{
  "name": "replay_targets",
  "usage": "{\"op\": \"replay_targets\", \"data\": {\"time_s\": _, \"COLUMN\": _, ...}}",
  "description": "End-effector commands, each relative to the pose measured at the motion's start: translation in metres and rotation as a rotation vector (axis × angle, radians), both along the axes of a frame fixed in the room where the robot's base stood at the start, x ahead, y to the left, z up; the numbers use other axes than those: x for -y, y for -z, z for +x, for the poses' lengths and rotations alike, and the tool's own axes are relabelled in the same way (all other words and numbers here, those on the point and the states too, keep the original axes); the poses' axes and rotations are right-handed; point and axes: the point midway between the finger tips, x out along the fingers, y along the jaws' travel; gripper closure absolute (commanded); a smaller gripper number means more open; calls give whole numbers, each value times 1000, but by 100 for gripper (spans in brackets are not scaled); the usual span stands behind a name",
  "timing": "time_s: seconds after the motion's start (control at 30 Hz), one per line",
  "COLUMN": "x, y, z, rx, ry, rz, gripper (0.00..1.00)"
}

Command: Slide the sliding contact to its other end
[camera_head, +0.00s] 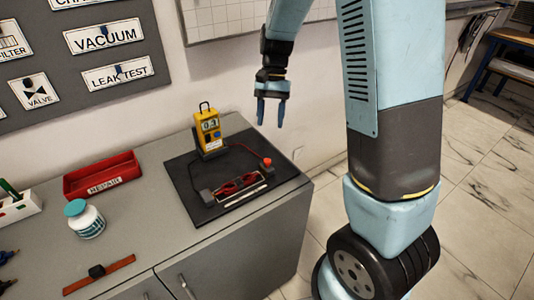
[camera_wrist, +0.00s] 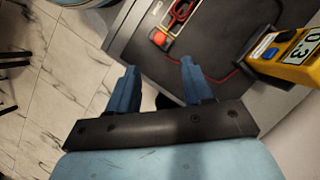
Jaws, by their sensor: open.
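A yellow meter (camera_head: 208,130) reading about 0.3 stands at the back of a black mat (camera_head: 188,182) on the grey bench; it also shows at the right of the wrist view (camera_wrist: 300,50). Thin leads run from it to a low assembly with red loops (camera_head: 238,185) and a pale bar in front. A red knob (camera_head: 267,162) sits at the mat's right; it also shows in the wrist view (camera_wrist: 159,38). I cannot make out the sliding contact for sure. My gripper (camera_head: 271,114) is open and empty, above and behind the mat's right side, touching nothing.
Left of the mat are a red tray (camera_head: 103,178), a white jar with a teal lid (camera_head: 86,221), and a brown strip with a black block (camera_head: 98,271). A wall rises behind the bench. The bench ends just right of the mat.

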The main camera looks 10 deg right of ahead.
Motion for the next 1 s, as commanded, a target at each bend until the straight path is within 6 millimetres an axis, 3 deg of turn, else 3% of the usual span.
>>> {"op": "replay_targets", "data": {"time_s": 0.53, "x": -12, "y": 86, "z": -33, "rx": -1, "ry": 2, "rz": 0, "gripper": 50}}
{"op": "replay_targets", "data": {"time_s": 0.73, "x": -15, "y": 101, "z": -39, "rx": 0, "ry": 2, "rz": 0, "gripper": 50}}
{"op": "replay_targets", "data": {"time_s": 1.0, "x": -15, "y": 104, "z": -40, "rx": 2, "ry": 3, "rz": 0, "gripper": 50}}
